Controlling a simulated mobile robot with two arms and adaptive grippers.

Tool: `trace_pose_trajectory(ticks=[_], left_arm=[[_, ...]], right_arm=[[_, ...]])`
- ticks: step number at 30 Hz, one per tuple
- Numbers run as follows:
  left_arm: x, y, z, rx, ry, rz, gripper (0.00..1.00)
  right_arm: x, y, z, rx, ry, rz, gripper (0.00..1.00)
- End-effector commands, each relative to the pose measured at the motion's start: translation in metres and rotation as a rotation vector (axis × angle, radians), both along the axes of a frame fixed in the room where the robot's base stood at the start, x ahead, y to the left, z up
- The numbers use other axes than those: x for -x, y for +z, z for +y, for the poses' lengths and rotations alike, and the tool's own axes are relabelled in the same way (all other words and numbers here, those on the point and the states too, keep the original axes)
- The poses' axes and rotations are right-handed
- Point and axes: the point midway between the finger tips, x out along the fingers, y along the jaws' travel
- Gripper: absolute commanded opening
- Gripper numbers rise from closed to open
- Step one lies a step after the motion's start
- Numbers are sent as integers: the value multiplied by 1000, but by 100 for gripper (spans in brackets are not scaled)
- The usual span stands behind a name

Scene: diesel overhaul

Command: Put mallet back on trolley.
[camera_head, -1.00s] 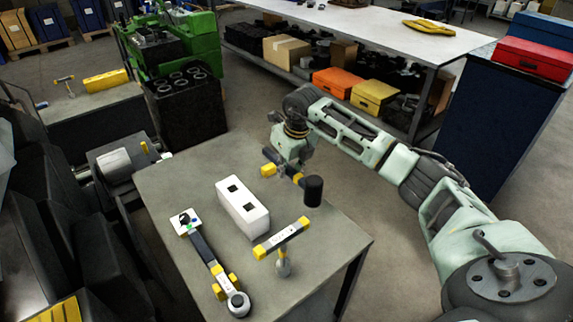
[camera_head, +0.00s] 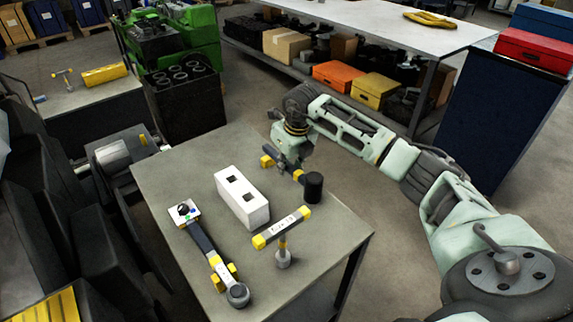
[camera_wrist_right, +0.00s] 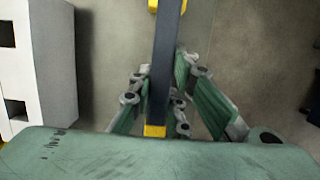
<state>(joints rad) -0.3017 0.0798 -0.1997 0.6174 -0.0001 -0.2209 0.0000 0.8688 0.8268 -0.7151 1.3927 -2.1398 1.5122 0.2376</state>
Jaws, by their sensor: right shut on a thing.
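The mallet has a black cylindrical head (camera_head: 313,187) and a dark handle with a yellow end. My right gripper (camera_head: 287,165) is shut on its handle, near the back right edge of the grey trolley top (camera_head: 170,175). The handle (camera_wrist_right: 166,60) runs between the fingers of the right gripper (camera_wrist_right: 156,97) in the right wrist view. The head view shows the mallet lying roughly level; I cannot tell whether it touches the top. My left gripper is out of view.
A white block with square holes (camera_head: 238,205) stands mid-top. A yellow-and-grey T-shaped tool (camera_head: 283,228) and a long black tool with yellow parts (camera_head: 205,245) occupy the front. The top's back left part is clear. A long bench (camera_head: 350,22) stands behind.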

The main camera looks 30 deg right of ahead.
Motion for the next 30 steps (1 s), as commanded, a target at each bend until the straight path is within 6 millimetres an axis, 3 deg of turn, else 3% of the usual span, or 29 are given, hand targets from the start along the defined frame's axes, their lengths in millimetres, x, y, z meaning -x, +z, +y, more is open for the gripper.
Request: trace_pose_trajectory(ticks=[18,19,26,30], left_arm=[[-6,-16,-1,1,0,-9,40],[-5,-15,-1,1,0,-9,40],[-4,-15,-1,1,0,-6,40],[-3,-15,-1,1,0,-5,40]], right_arm=[[0,-22,0,0,-1,-1,0],[0,-22,0,0,-1,-2,17],[0,-21,0,0,-1,-1,37],[0,-22,0,0,0,0,38]])
